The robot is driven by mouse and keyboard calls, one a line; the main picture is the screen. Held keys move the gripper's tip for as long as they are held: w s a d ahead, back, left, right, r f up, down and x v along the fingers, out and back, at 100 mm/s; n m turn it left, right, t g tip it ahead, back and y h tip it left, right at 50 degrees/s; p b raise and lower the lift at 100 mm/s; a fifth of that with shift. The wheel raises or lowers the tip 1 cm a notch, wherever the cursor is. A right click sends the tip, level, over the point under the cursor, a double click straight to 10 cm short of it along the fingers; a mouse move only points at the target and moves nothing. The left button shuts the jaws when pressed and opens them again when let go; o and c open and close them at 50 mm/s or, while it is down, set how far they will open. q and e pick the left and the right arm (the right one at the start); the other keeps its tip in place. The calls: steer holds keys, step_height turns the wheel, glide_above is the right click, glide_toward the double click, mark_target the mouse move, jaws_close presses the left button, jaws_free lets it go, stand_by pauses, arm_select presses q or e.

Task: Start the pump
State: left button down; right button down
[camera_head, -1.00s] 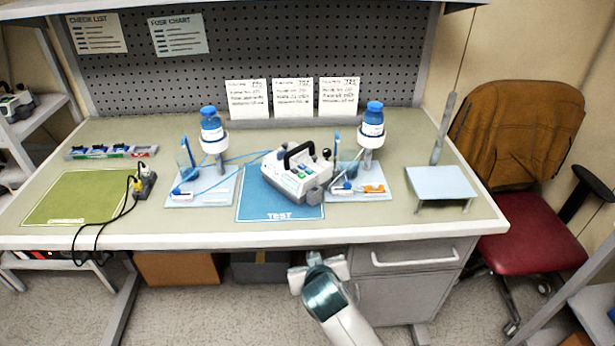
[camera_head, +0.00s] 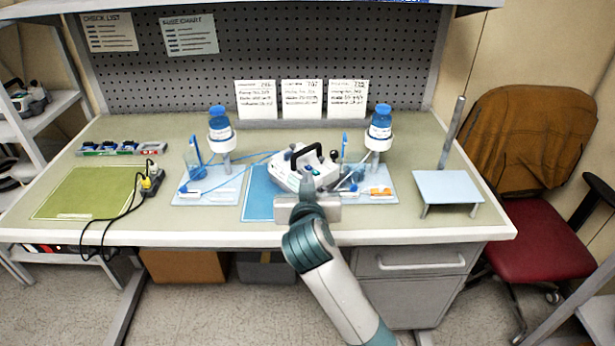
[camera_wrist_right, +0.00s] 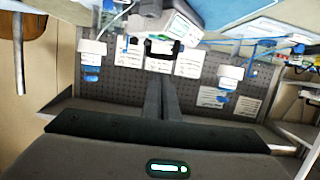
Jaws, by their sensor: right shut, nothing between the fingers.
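The pump (camera_head: 290,168), a white box with a black carrying handle and a small panel with coloured keys, stands on the blue TEST mat (camera_head: 259,205) in the middle of the bench. My right gripper (camera_head: 308,178) is in front of the pump and hides part of its front. The pump (camera_wrist_right: 172,26) also shows at the top of the right wrist view, which is upside down. There the right gripper's fingers (camera_wrist_right: 162,82) are together and empty. Contact with the pump cannot be told. My left gripper is not in view.
Blue-capped bottles on stands (camera_head: 220,124) (camera_head: 380,122) flank the pump, with blue tubing beside it. A green mat (camera_head: 85,192) and a black-corded plug block (camera_head: 151,181) lie left. A small raised platform (camera_head: 448,187) stands right. The front bench edge is mostly clear.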

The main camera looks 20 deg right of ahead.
steer(key=shift+w+d, duration=0.1)
steer(key=p+x, duration=0.3)
steer(key=x, duration=0.7)
step_height(320, 180, down, 3)
steer(key=shift+f+p, duration=0.15)
steer(key=shift+p, duration=0.45)
steer(key=shift+f, duration=0.45)
steer(key=shift+s+f+b, duration=0.25)
steer(key=shift+f+b, duration=0.65)
steer(key=shift+b, duration=0.05)
steer(key=shift+s, duration=0.1)
